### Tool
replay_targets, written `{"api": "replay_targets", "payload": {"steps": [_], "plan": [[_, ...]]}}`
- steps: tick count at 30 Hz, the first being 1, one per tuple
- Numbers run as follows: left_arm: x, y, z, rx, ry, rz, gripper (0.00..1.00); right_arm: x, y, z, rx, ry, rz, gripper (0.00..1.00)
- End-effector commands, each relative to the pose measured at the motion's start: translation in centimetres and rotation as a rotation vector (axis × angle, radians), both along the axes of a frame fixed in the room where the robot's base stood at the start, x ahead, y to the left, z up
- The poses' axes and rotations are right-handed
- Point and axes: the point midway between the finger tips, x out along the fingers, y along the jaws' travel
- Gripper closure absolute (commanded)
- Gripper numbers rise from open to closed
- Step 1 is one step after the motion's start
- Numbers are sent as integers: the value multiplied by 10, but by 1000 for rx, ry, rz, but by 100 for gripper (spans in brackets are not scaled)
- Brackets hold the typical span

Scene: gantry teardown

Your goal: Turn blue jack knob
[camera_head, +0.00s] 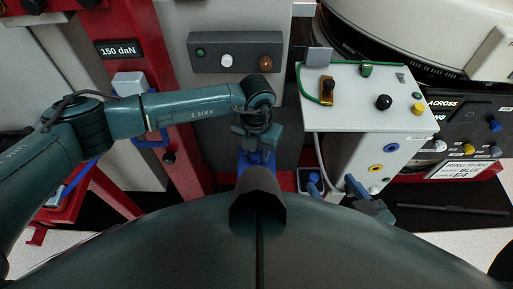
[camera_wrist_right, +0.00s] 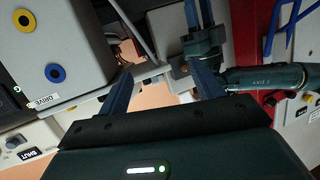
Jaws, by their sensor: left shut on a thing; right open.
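My left gripper (camera_head: 257,155) reaches in from the left and points down in front of the grey panel. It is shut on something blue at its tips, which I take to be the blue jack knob. The gripper and the dark part of my body below hide most of it. In the right wrist view, my left gripper (camera_wrist_right: 193,40) shows at the top, beyond the right fingers. My right gripper (camera_head: 358,188) is beside the white box's lower front. In the right wrist view its two blue fingers (camera_wrist_right: 160,92) stand apart with nothing between them.
The white control box (camera_head: 340,140) with several coloured knobs and sockets stands right of my left gripper. A small grey bin (camera_head: 301,181) with a blue piece lies below it. A grey button panel (camera_head: 236,51) is behind. A red column (camera_head: 165,90) is at left.

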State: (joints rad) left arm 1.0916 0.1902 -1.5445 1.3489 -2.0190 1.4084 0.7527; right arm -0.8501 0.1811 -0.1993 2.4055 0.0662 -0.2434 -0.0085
Motion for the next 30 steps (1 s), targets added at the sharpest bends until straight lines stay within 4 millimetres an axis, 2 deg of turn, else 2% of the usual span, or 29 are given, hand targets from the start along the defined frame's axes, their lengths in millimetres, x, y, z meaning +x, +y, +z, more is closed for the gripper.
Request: {"api": "replay_targets", "payload": {"steps": [11,30], "plan": [[1,0,-1,0,-2,-56,86,-1,1,-7,-8,5,7,34],[1,0,-2,0,-2,-519,86,7,17,-49,-87,22,73,34]]}}
